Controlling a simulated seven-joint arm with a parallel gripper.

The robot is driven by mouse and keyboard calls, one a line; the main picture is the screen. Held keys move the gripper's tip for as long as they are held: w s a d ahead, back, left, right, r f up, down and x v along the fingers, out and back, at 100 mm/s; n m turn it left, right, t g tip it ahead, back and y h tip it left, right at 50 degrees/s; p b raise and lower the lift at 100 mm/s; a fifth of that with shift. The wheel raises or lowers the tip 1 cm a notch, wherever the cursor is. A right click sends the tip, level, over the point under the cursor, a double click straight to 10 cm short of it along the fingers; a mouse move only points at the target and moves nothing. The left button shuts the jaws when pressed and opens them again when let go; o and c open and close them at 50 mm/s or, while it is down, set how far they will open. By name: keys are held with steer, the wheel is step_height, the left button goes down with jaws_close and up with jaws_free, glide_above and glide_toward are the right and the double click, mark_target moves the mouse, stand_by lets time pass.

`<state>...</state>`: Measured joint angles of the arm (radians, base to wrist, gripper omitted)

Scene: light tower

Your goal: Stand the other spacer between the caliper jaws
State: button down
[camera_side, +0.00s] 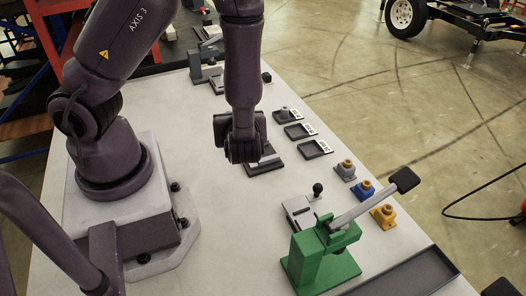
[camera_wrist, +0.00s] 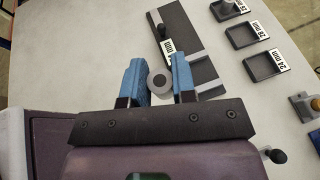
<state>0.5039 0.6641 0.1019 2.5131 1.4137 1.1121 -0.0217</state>
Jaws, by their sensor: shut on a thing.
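My gripper (camera_wrist: 159,66) is shut on a grey round spacer (camera_wrist: 159,83), seen end-on with a darker centre between the two blue fingers in the wrist view. In the side view my wrist hides the fingers and the spacer. The caliper (camera_wrist: 181,29) is a dark plate with a grey strip, a black knob and a label ending in "mm". It lies just beyond and right of the fingers; its lower part is partly behind the right finger. In the side view the caliper (camera_side: 266,166) shows beneath my wrist. I cannot tell the spacer's height above it.
Labelled trays stand right of the caliper: a 24 mm tray (camera_wrist: 262,66), a 28 mm tray (camera_wrist: 246,36), and a far tray (camera_side: 287,116) holding a small grey piece. A green lever press (camera_side: 325,262), a grey fixture (camera_side: 300,211) and coloured blocks (camera_side: 364,190) stand nearer.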

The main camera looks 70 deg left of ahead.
steer(key=s+n+g, duration=0.3)
steer(key=s, duration=0.2)
glide_above(263, 153)
steer(key=shift+g, duration=0.3)
step_height(263, 153, down, 9)
steer(key=shift+s+r, duration=0.1)
steer(key=shift+s, duration=0.05)
steer(key=shift+w+f, duration=0.2)
steer(key=shift+f, duration=1.6)
steer(key=shift+f, duration=0.15)
